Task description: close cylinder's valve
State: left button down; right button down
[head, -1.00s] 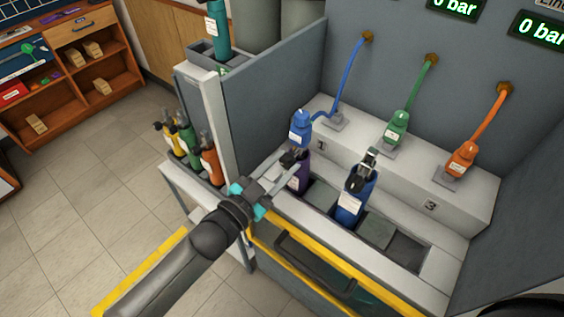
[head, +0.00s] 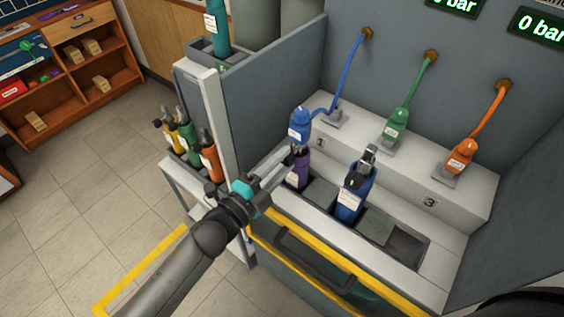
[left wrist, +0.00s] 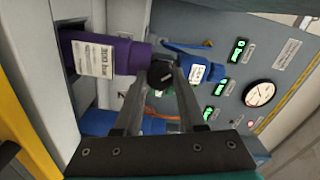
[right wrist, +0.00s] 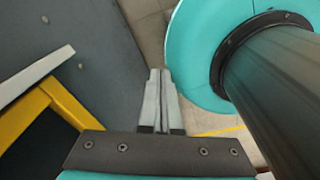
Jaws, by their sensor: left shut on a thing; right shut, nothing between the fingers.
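The purple cylinder (head: 299,171) stands in the left slot of the bench, under a blue regulator (head: 300,124). In the left wrist view the purple cylinder (left wrist: 100,55) lies sideways with a white label, and its dark valve knob (left wrist: 160,74) sits between my fingertips. My left gripper (head: 287,154) is shut on this knob; the fingers partly hide the valve in the head view. The blue regulator also shows in the left wrist view (left wrist: 203,72). My right gripper (right wrist: 160,77) is shut and empty, away from the cylinders.
A blue cylinder (head: 351,202) stands in the slot to the right. Green (head: 396,126) and orange (head: 461,156) regulators rest on the ledge behind. A yellow-edged bench front (head: 262,228) lies below my left arm. Small cylinders stand in a side rack (head: 189,153).

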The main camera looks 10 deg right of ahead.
pick_arm(q)
jog(key=m+b, duration=0.1)
jog(key=m, duration=0.3)
jog(key=shift+f, duration=0.1)
jog(key=shift+m+b, duration=0.35)
jog(key=shift+m, duration=1.65)
jog(key=shift+c, duration=2.4)
grip_release()
jog(key=shift+a, duration=0.1)
jog(key=v, duration=1.5)
